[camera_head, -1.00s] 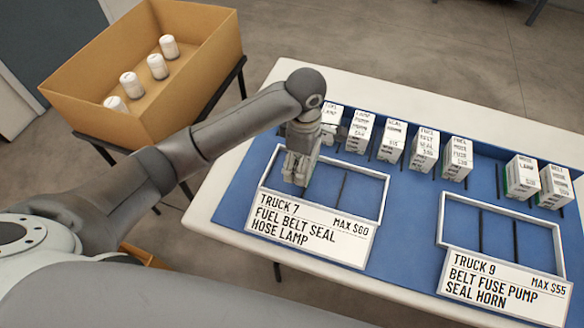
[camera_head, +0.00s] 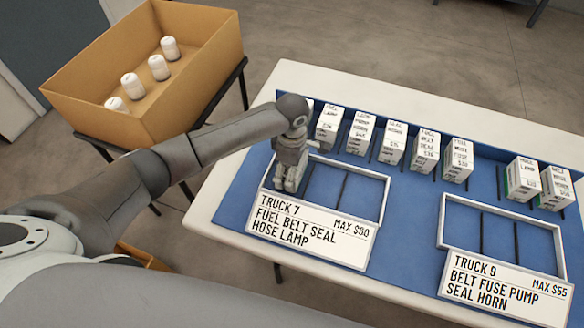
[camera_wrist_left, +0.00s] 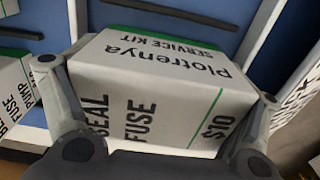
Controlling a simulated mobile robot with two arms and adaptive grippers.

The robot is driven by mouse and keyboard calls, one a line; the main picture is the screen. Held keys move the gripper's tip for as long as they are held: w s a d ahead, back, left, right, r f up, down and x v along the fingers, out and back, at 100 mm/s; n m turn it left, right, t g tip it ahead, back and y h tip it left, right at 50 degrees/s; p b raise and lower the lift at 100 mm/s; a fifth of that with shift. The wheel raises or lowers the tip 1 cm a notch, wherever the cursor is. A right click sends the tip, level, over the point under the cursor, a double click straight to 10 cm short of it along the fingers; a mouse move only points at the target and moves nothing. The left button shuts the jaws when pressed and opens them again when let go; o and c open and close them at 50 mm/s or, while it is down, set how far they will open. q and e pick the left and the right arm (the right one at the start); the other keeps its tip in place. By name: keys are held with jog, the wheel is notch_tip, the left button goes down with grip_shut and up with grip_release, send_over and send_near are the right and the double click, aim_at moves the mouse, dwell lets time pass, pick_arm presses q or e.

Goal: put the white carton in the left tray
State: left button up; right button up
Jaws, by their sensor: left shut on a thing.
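My left gripper (camera_head: 288,182) is at the left end of the left tray (camera_head: 386,200), the one behind the "TRUCK 7" sign (camera_head: 310,228). In the left wrist view it is shut on a white carton (camera_wrist_left: 150,90) with green bands, marked "SEAL FUSE $10" and "SERVICE KIT". The fingers grip the carton from both sides. In the head view the gripper hides most of this carton. I cannot tell whether it touches the tray floor. My right gripper is not in view.
Several white cartons (camera_head: 393,140) stand in a row along the back of the blue mat (camera_head: 408,225). A right tray (camera_head: 558,245) sits behind the "TRUCK 9" sign (camera_head: 505,287). A cardboard box (camera_head: 190,95) with white canisters stands at the back left.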

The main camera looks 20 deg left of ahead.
pick_arm(q)
jog(key=o, duration=1)
jog(key=shift+f, duration=0.1)
notch_tip(320, 180, up, 12)
jog(key=shift+r, duration=0.15)
